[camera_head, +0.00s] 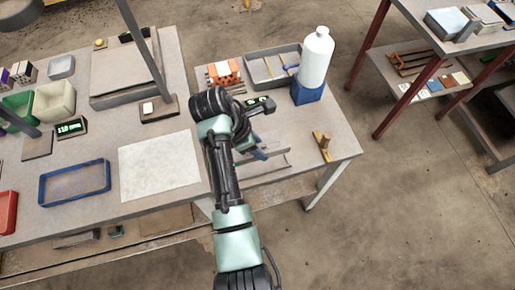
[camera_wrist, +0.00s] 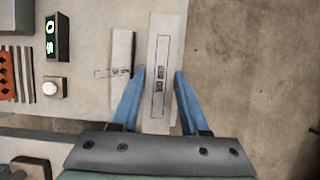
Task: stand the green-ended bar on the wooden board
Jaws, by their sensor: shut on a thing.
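My gripper (camera_wrist: 160,72) has blue fingers and is shut on a pale grey bar (camera_wrist: 166,50) with dark printed marks. The bar runs lengthwise between the fingers, and no green end shows on it. A second pale grey bar (camera_wrist: 122,70) with similar print lies just left of it. In the head view my gripper (camera_head: 260,154) is low over the right part of the table, largely hidden by my arm. A small wooden piece with an upright part (camera_head: 323,146) is near the table's right edge. I cannot tell whether it is the wooden board.
A white bottle (camera_head: 316,57) stands on a blue block (camera_head: 308,91). A grey tray (camera_head: 257,76) and an orange hollow brick (camera_head: 223,73) are behind my gripper. A small green-lit display (camera_head: 261,104) is nearby. A pale sheet (camera_head: 159,164) lies left of my arm.

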